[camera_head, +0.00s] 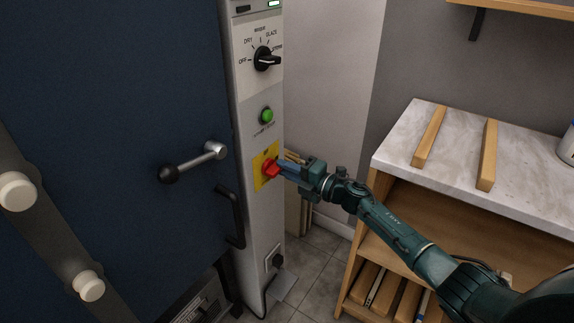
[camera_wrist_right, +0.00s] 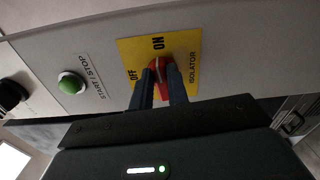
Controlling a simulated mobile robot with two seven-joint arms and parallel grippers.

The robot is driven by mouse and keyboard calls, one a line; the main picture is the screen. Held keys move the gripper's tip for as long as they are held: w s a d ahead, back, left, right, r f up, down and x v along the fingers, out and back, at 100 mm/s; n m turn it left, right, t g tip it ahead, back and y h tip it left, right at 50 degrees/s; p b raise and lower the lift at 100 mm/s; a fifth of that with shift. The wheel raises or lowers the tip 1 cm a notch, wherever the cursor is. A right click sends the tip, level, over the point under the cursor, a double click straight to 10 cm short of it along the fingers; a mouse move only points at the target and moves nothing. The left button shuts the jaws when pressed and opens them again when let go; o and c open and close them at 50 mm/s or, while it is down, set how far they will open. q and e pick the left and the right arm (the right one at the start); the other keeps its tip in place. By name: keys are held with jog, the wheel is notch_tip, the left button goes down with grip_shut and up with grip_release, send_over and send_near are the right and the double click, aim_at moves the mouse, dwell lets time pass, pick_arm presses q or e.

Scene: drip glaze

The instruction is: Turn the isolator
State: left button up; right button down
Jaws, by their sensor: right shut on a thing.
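The isolator is a red rotary handle (camera_head: 270,168) on a yellow plate (camera_head: 260,178), on the grey control column beside the blue door. In the right wrist view the red handle (camera_wrist_right: 160,68) sits on the yellow plate (camera_wrist_right: 185,52) marked ON, OFF and ISOLATOR. A pale mark on the handle seems to face the ON label. My right gripper (camera_head: 279,168) reaches in from the right and is shut on the red handle; its two fingers (camera_wrist_right: 161,92) lie on either side of it. The fingers hide part of the handle. My left gripper is not in view.
A green start/stop button (camera_head: 266,116) and a black selector dial (camera_head: 266,60) sit above the isolator. The blue door (camera_head: 110,90) has a lever handle (camera_head: 195,162) projecting left of the column. A marble-topped shelf unit (camera_head: 400,150) stands right, close to my right arm.

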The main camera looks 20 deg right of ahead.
jog(key=shift+f+m, duration=0.1)
jog(key=shift+m, duration=0.5)
jog(key=c, duration=1.4)
grip_release()
jog(key=shift+o, duration=0.2)
